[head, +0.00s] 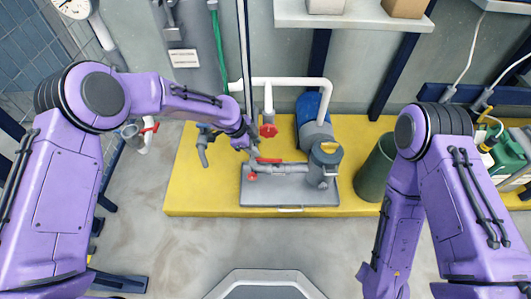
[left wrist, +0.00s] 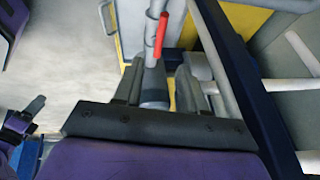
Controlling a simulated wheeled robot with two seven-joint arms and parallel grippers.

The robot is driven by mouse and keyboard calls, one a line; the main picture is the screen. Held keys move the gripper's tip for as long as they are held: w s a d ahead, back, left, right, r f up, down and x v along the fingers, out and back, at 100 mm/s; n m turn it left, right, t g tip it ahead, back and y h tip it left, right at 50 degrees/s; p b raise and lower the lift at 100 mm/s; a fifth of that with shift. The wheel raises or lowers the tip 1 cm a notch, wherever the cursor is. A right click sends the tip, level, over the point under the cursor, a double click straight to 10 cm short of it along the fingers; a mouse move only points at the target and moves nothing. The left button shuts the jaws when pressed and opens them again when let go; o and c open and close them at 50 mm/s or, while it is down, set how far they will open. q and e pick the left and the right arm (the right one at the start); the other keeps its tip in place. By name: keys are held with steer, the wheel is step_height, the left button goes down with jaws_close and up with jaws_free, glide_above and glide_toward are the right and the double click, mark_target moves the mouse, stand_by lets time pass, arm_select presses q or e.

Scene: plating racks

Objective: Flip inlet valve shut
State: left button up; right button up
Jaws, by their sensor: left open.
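The inlet valve's red lever (head: 268,160) lies roughly along the grey pipe (head: 290,168) that runs into the pump (head: 323,165). In the left wrist view the red lever (left wrist: 161,34) shows beyond the fingertips, beside a grey pipe (left wrist: 150,52). My left gripper (head: 252,152) is at the left end of this lever, partly hidden by its own wrist. In the left wrist view its fingers (left wrist: 158,82) stand apart, with a grey cylinder showing between them. I cannot tell whether they touch anything. My right gripper is out of view.
A red handwheel (head: 268,130) sits on the white pipe (head: 290,82) just above. Another red handle (head: 251,177) is below the lever. A yellow platform (head: 205,190) carries the pump and a green bin (head: 374,171). The floor (head: 160,240) in front is clear.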

mark_target(263, 159)
arm_select(q)
steer(key=b+x, duration=0.1)
steer(key=x, duration=0.2)
steer(key=a+b+x, duration=0.1)
steer(key=x, duration=0.2)
steer(key=a+b+x, duration=0.1)
steer(key=b+x, duration=0.1)
steer(key=x, duration=0.1)
steer(key=shift+d+f, duration=0.1)
steer(key=shift+f, duration=0.4)
steer(key=shift+w+d+f, duration=0.1)
steer(key=shift+d+f, duration=0.05)
steer(key=shift+f, duration=0.1)
